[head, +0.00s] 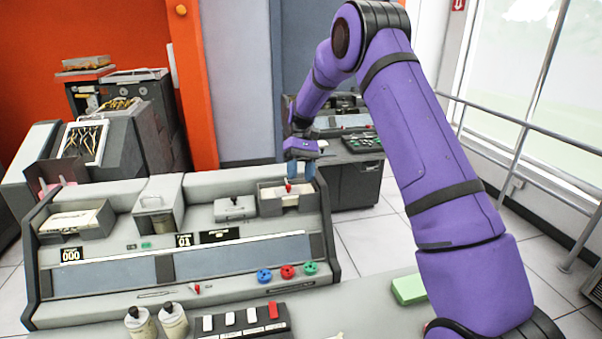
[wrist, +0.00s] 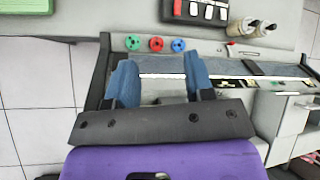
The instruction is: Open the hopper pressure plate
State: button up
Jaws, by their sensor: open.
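The grey punch-card machine (head: 180,250) stands in front of me. At its right end is an open box-shaped hopper (head: 268,207) with a small red knob (head: 288,186) standing up in it; I take this to mark the pressure plate, whose body is hard to make out. My gripper (head: 300,171) is above and slightly right of the knob, near the hopper's back edge. In the wrist view its two blue fingers (wrist: 160,75) are apart, with nothing seen held between them. The knob cannot be made out in the wrist view.
A left tray (head: 75,222) holds cards. Blue, red and green knobs (head: 287,271) line the machine's front. Two bottles (head: 157,322), a switch block (head: 240,322) and a green block (head: 408,289) are on the near table. Another console (head: 355,160) stands behind. Railings (head: 520,125) run along the right.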

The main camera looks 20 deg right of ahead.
jog(key=shift+r, duration=0.1)
jog(key=s+a+r+t+h, duration=0.2)
jog(key=s+r+t, duration=0.4)
jog(key=s+r, duration=1.15)
jog(key=s+r+t, duration=0.2)
jog(key=s+t, duration=0.1)
jog(key=s, duration=0.7)
jog(key=s+r+m+t+h, duration=0.1)
jog(key=s+r+t, duration=0.1)
jog(key=s, duration=0.7)
jog(key=shift+s+a+t, duration=0.15)
jog(key=shift+s+t, duration=0.2)
jog(key=shift+t, duration=0.25)
jog(key=shift+s+f, duration=0.35)
jog(key=shift+s, duration=0.25)
